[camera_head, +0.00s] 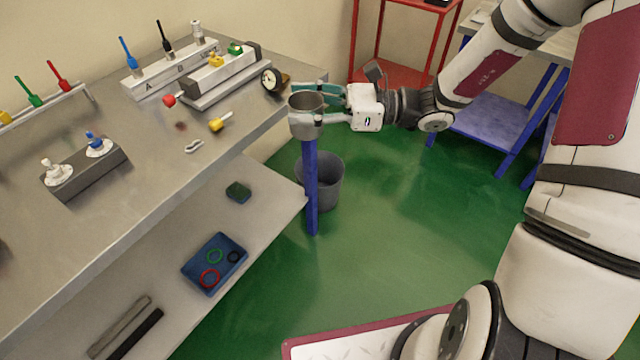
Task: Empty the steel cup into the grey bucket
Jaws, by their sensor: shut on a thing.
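The steel cup (305,122) is held upright at the right edge of the workbench, in the upper middle of the head view. My gripper (318,103) is shut on it from the right, with one finger behind the cup and one in front. The cup's inside is dark and I cannot tell what it holds. The grey bucket (327,184) stands on the green floor, lower than the cup and slightly right of it. A blue table leg hides part of the bucket's front and left side.
The metal workbench (130,190) fills the left, with valve blocks, a gauge (271,79) and small fittings on top. Its lower shelf (215,275) carries a blue tray (215,264). A red stand (400,75) and a blue table (495,125) stand behind. Green floor is clear in the middle.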

